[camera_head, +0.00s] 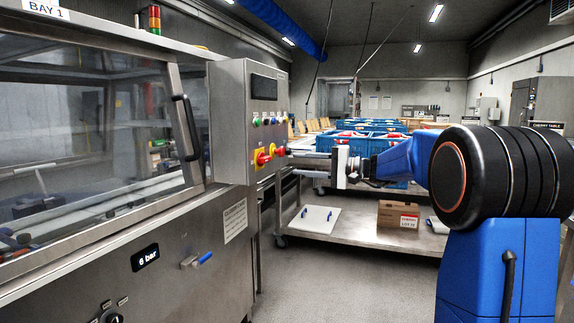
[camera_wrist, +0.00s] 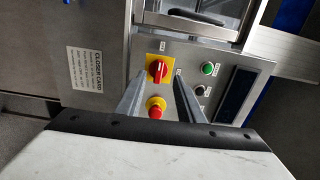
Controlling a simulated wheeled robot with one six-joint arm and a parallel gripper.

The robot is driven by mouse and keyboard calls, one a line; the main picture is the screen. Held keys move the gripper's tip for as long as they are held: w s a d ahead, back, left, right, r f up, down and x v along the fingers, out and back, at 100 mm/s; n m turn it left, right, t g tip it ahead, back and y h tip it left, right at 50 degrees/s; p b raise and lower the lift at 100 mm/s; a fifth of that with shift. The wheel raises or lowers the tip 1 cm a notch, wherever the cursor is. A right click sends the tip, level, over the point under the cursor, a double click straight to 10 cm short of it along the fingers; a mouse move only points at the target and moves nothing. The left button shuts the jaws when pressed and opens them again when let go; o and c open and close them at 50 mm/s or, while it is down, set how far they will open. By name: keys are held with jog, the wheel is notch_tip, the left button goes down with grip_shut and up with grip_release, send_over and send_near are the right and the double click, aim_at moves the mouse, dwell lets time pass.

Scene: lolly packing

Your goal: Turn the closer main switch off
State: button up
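The closer's main switch (camera_head: 262,157), a red handle on a yellow plate, sits low on the steel control box. In the wrist view the switch (camera_wrist: 157,70) has its handle lying roughly along the picture's vertical, around the line between my fingertips. A red mushroom button on a yellow base (camera_head: 280,151) is beside it; in the wrist view this button (camera_wrist: 155,112) shows between my fingers. My gripper (camera_head: 292,162) is open and empty in front of the box, fingers pointing at the panel; it also shows in the wrist view (camera_wrist: 159,82). Contact cannot be told.
The control box (camera_head: 229,110) also carries a dark display (camera_head: 264,87) and several small buttons. The glazed machine with a door handle (camera_head: 186,127) stands left. A steel cart (camera_head: 350,235) with a carton (camera_head: 398,213) and blue crates stand behind my arm.

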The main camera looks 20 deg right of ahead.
jog(key=shift+v, duration=2.3)
jog(key=s+a+f+n+g+h, duration=0.1)
jog(key=s+a+f+g+h, duration=0.1)
jog(key=s+a+f, duration=0.4)
jog(key=s+a+f+n+g+h, duration=0.1)
jog(key=s+a+f+g+h, duration=0.2)
jog(key=s, duration=0.6)
jog(key=s+a+f+n+g+h, duration=0.1)
jog(key=s+a+f, duration=0.35)
jog(key=s, duration=0.25)
jog(key=s+d+f+n+h, duration=0.2)
jog(key=s+d+f+h, duration=0.2)
jog(key=s+f, duration=0.4)
jog(key=s+d+f+n+h, duration=0.2)
jog(key=s+d+f+h, duration=0.2)
jog(key=s+f, duration=0.4)
jog(key=s, duration=0.6)
jog(key=shift+s+f+h, duration=0.2)
jog(key=shift+f+h, duration=0.1)
jog(key=shift+f, duration=0.05)
jog(key=shift+c, duration=0.4)
